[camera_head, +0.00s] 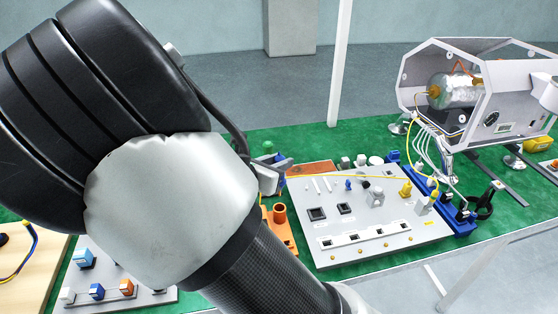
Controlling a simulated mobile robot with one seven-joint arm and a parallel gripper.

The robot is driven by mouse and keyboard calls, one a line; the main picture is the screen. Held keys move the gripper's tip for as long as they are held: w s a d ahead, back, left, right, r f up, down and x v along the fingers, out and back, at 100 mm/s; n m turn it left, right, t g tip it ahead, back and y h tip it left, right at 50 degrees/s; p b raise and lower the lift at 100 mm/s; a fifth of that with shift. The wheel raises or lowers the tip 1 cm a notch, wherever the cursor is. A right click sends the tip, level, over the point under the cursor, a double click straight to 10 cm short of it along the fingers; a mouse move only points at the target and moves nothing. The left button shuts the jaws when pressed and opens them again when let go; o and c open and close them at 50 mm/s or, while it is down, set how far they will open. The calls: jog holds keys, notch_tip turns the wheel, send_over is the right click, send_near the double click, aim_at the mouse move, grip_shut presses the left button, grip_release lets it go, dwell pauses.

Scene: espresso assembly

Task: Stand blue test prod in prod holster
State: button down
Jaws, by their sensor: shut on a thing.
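My gripper (273,174) is partly hidden behind my arm, left of the grey panel. A slim blue thing, which looks like the blue test prod (281,157), shows at its fingers, and the gripper is shut on it. Most of the prod is hidden, so I cannot tell its tilt. The orange prod holster (280,226) stands on the green mat below the gripper in the picture, with a round upright tube. My arm covers its left part. I see the prod apart from the holster's tube.
A grey panel (412,228) with several small parts lies right of the holster. Behind it stands the open white machine (420,84) with yellow and white wires. A blue block (459,222) is at the panel's right edge. A grey board (112,272) lies at lower left.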

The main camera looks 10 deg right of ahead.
jog(key=shift+f+b, duration=1.9)
jog(key=shift+f, duration=0.35)
jog(key=c, duration=2.4)
grip_release()
jog(key=shift+r, duration=0.25)
grip_shut()
jog(key=shift+f, duration=0.3)
jog(key=shift+f+b, duration=2.05)
jog(key=shift+f, duration=0.8)
jog(key=shift+s, duration=0.1)
jog(key=o, duration=0.9)
grip_release()
jog(key=shift+o, duration=0.2)
